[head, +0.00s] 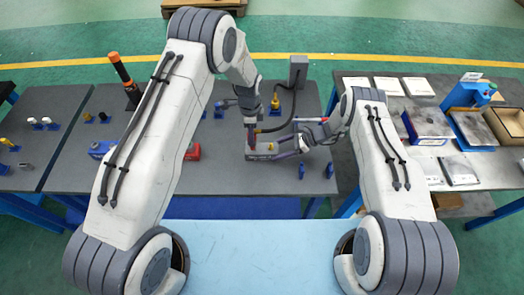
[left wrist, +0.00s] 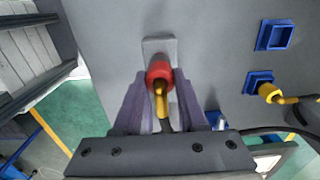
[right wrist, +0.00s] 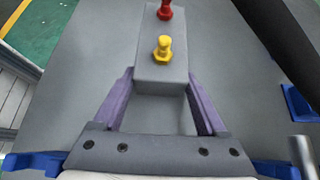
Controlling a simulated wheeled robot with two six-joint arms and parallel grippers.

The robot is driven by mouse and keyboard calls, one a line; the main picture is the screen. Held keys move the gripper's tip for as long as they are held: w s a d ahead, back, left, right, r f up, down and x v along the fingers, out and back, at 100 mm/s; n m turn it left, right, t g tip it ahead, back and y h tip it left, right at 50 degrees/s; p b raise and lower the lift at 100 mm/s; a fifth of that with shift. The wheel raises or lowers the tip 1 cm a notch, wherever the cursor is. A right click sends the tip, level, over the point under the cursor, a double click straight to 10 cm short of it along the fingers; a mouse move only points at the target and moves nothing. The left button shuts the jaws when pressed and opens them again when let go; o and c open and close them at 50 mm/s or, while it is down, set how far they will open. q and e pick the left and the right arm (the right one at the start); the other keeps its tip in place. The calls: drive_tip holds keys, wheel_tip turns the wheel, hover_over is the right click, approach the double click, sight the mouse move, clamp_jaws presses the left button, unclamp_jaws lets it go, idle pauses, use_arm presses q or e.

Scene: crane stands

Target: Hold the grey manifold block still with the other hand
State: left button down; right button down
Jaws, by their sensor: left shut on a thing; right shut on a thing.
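The grey manifold block (head: 262,156) lies on the dark table in the head view. In the right wrist view the block (right wrist: 160,72) carries a yellow fitting (right wrist: 162,48) and a red part (right wrist: 165,10) farther along. My right gripper (head: 301,143) is shut on the near end of the block, a finger on each side. My left gripper (head: 251,128) is shut on a red hose coupling with a brass tail (left wrist: 160,82), above the block's far end (left wrist: 160,47). I cannot tell whether the coupling touches the block.
A grey post (head: 298,70) stands behind, with a dark hose looping from it. A yellow coupling (left wrist: 268,90) sits in a blue holder; another blue holder (left wrist: 273,35) is empty. A red box (head: 193,151) lies left of the block. A side table (head: 440,110) with trays stands right.

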use_arm(q)
drive_tip(key=shift+r, duration=1.4)
use_arm(e)
unclamp_jaws()
drive_tip(key=v, duration=1.1)
drive_tip(key=shift+d+r, duration=0.25)
use_arm(q)
drive_tip(key=shift+r, duration=0.35)
drive_tip(key=shift+r+p, duration=1.25)
drive_tip(key=shift+r, duration=0.4)
use_arm(e)
wheel_tip(320, 180, up, 3)
drive_tip(key=shift+d+f, duration=0.15)
drive_tip(key=shift+f, duration=0.1)
